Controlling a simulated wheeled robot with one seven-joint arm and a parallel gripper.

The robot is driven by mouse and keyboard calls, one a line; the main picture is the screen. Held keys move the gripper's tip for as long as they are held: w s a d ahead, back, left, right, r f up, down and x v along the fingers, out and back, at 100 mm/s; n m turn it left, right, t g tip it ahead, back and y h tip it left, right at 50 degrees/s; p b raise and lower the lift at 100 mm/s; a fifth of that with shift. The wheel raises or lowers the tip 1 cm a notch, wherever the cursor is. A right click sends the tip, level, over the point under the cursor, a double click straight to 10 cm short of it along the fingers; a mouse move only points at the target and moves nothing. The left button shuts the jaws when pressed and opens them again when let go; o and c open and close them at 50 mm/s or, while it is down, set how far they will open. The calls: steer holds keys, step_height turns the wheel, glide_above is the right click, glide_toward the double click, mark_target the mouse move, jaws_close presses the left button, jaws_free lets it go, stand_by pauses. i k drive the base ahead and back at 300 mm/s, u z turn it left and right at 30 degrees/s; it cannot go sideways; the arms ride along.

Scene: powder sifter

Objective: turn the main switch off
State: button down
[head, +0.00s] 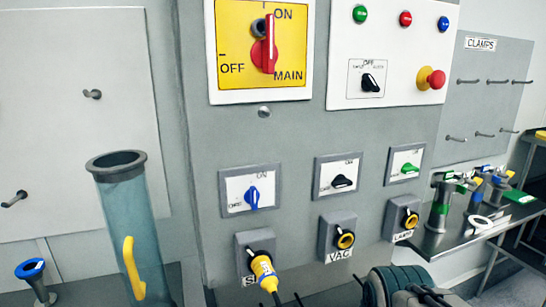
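The main switch (265,45) is a red rotary handle on a yellow plate (235,38) marked ON, OFF and MAIN, at the upper middle of the head view. Its handle stands upright and points up toward ON; OFF is marked to its left. A dark round hole with a grey rim sits on the handle's left side. My gripper does not show in the head view.
Right of the main switch is a white panel with a black selector (371,83), coloured buttons and a red emergency knob (436,79). Below are blue, black and green switches, and sockets with a yellow plug (264,272). A clear tube (133,230) stands at left.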

mark_target(264, 53)
steer(key=z, duration=1.8)
steer(key=k, duration=1.25)
steer(key=u, duration=1.9)
steer(key=i, duration=0.5)
steer(key=z, duration=0.1)
